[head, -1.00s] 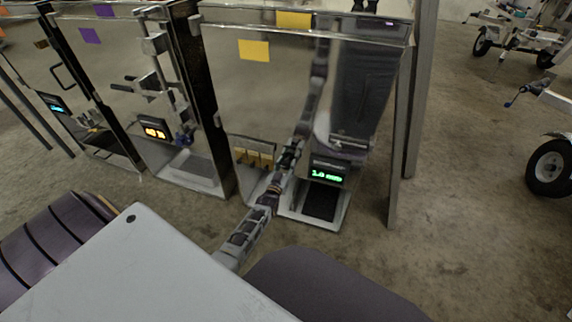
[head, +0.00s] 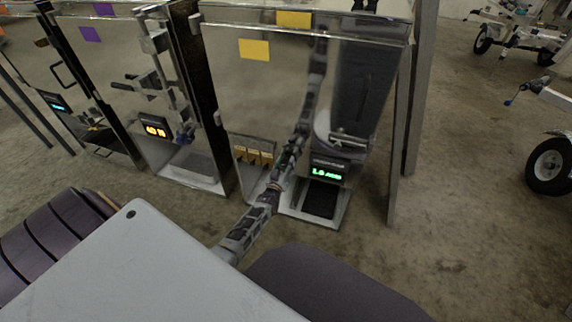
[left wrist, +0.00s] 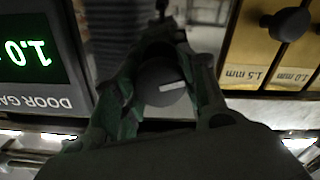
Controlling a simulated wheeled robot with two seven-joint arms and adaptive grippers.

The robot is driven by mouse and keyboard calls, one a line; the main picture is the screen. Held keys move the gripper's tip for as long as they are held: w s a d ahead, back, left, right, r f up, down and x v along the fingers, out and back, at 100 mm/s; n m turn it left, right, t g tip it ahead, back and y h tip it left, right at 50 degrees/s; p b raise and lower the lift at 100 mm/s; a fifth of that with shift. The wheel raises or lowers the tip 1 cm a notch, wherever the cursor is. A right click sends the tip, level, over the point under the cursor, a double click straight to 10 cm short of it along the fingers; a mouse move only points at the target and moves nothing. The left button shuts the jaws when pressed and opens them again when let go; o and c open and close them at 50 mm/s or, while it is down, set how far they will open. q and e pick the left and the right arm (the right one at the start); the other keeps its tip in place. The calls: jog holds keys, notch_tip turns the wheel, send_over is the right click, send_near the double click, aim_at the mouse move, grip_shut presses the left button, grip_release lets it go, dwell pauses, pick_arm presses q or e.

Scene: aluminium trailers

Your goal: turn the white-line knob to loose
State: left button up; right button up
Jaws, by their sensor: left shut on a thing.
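The white-line knob (left wrist: 162,84) is a round dark knob with a short white line on its face. In the left wrist view the line lies nearly crosswise, slightly tilted. My left gripper (left wrist: 160,75) is shut on the knob, with a finger on either side. In the head view my left gripper (head: 284,172) reaches the front of the glassy cabinet, between the small yellow drawers and the green display; the knob is hidden there behind the gripper. My right gripper is not in view.
The green display (head: 327,174) is right of my gripper and reads 1.0 plus small unclear text. Yellow drawers (head: 253,157), labelled in mm in the wrist view, are to its left; a dark round drawer pull (left wrist: 287,24) is near.

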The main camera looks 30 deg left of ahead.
pick_arm(q)
jog(key=o, duration=1.1)
jog(key=shift+s, duration=0.1)
jog(key=shift+v, duration=5.9)
jog(key=shift+f, duration=0.2)
